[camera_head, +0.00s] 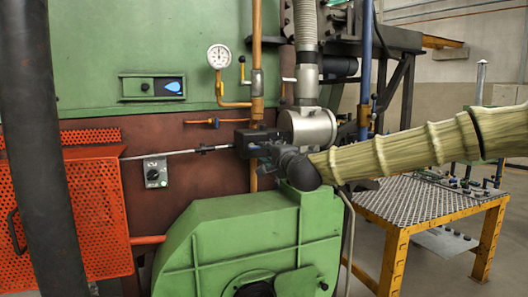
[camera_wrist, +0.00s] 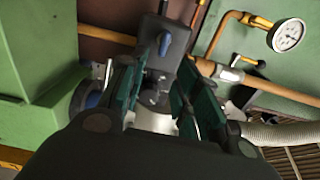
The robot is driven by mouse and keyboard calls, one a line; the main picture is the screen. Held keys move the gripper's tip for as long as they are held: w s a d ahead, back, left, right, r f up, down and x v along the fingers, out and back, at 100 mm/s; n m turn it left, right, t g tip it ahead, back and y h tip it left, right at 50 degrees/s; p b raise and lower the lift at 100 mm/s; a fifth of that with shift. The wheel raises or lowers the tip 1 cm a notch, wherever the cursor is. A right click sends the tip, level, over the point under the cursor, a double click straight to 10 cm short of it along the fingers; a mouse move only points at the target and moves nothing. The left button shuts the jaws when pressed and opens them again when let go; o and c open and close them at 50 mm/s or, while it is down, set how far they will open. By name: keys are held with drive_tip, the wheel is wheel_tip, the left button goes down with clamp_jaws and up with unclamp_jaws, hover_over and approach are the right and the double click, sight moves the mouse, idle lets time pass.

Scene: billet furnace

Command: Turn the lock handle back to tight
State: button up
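My gripper (camera_wrist: 158,92) shows in the wrist view with its two green-padded fingers apart. A dark grey device (camera_wrist: 168,62) with a small blue lever (camera_wrist: 165,43) lies beyond and between the fingertips. I cannot tell for sure whether this blue lever is the lock handle, or whether the fingers touch anything. In the head view my gripper (camera_head: 268,152) is small and dark, close to the black actuator box (camera_head: 250,138) on the brown furnace wall. It blends with the dark parts there, and no lock handle stands out clearly.
A silver cylinder (camera_head: 308,126) sits just right of the box. A thin rod (camera_head: 180,153) runs left from it. A green blower housing (camera_head: 240,235) stands below. A gauge (camera_head: 219,56) and orange pipe (camera_head: 257,60) are above. A yellow-framed table (camera_head: 425,203) stands at right.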

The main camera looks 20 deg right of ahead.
drive_tip(key=shift+s+d, duration=0.1)
drive_tip(key=shift+s, duration=1.7)
drive_tip(key=s+a+f+n+g+p, duration=0.1)
drive_tip(key=s+a+f+n+g, duration=0.15)
drive_tip(key=f, duration=0.95)
drive_tip(key=s+a+f+n+g+y, duration=0.1)
drive_tip(key=a+f+n+g, duration=0.15)
drive_tip(key=f, duration=0.95)
drive_tip(key=s+a+f+n+g+p, duration=0.1)
drive_tip(key=s+a+f+n+g, duration=0.15)
drive_tip(key=f, duration=0.95)
drive_tip(key=s+a+f+n+g, duration=0.2)
drive_tip(key=s+f, duration=0.5)
drive_tip(key=f, duration=0.5)
drive_tip(key=s+d+f+n+g, duration=0.1)
drive_tip(key=s+f+n+g, duration=0.1)
drive_tip(key=s+f, duration=0.5)
drive_tip(key=s+f+n+g+h+p, duration=0.1)
drive_tip(key=s+f+n+g, duration=0.2)
drive_tip(key=s+f, duration=0.5)
drive_tip(key=s+d+f+n+g+p, duration=0.1)
drive_tip(key=s+f+n+g, duration=0.2)
drive_tip(key=s, duration=2.1)
wheel_tip(320, 180, down, 4)
drive_tip(key=shift+d+f+h, duration=0.2)
drive_tip(key=shift+d+h, duration=0.1)
drive_tip(key=shift+d, duration=0.05)
drive_tip(key=shift+w+g, duration=0.1)
drive_tip(key=shift+g, duration=0.15)
